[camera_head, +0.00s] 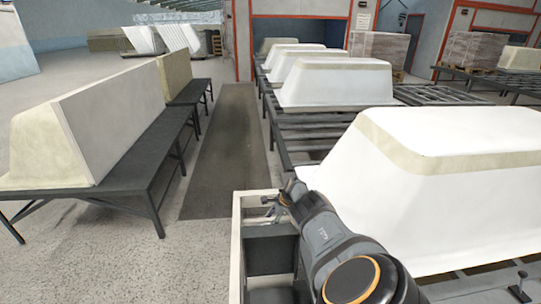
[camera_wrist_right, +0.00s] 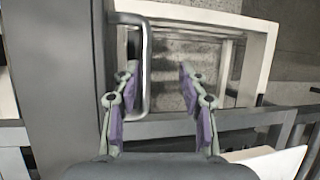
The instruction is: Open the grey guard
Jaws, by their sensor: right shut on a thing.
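The grey guard shows as a broad grey panel (camera_wrist_right: 72,90) at the left of the right wrist view. A grey U-shaped handle (camera_wrist_right: 147,60) stands out from its edge. In the head view my right gripper (camera_head: 280,202) is at the top of a cream-framed opening beside the white tub shell. The arm hides part of the guard there. My left gripper is not in view.
A cream frame (camera_head: 237,255) surrounds the opening with dark panels inside. A large white tub shell (camera_head: 440,180) lies close on the right on a roller conveyor (camera_head: 310,135). A black bench (camera_head: 130,178) with shells stands left. A dark floor strip (camera_head: 225,150) between them is clear.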

